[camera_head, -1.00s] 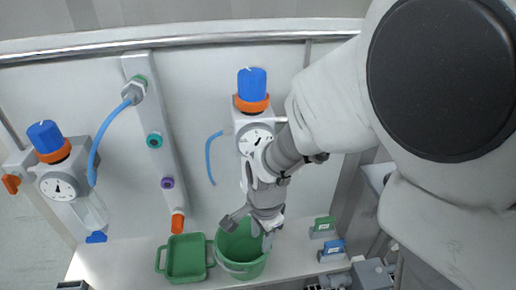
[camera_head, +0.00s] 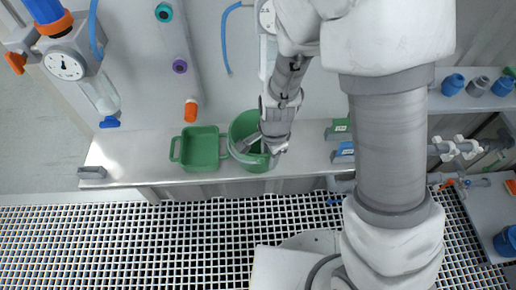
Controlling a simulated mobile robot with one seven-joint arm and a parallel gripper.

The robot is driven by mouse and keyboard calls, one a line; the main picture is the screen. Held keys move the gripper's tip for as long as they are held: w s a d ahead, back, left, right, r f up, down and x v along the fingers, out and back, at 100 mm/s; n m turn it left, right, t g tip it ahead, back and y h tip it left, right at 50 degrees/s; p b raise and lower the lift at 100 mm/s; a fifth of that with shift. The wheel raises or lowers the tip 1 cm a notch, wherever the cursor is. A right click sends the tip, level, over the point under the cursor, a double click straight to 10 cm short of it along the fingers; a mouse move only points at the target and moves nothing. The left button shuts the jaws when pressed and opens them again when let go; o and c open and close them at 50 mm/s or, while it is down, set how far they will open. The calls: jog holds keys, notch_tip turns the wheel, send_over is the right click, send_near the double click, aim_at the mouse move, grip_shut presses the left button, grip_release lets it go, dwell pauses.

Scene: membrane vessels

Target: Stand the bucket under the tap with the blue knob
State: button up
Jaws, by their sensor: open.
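A green bucket (camera_head: 239,128) stands upright on the pale bench, just right of a green tray. My gripper (camera_head: 261,150) is open at the bucket's right front, its fingers over the rim; I cannot tell whether they touch it or straddle the wall. My gripper and wrist hide part of the bucket. At the left, a gauge unit with a large blue knob (camera_head: 43,10) has a small blue piece (camera_head: 110,122) at its lower end, above the bench's left part. An orange-ended outlet (camera_head: 190,112) hangs behind the tray.
The green tray (camera_head: 199,166) with side handles sits directly left of the bucket. A grey block (camera_head: 92,172) lies at the bench's left end. Small green (camera_head: 339,127) and blue (camera_head: 344,150) labelled holders stand right of the bucket. Grated floor (camera_head: 130,240) lies in front.

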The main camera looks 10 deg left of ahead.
jog(key=shift+f, duration=0.25)
grip_shut()
dwell(1.3)
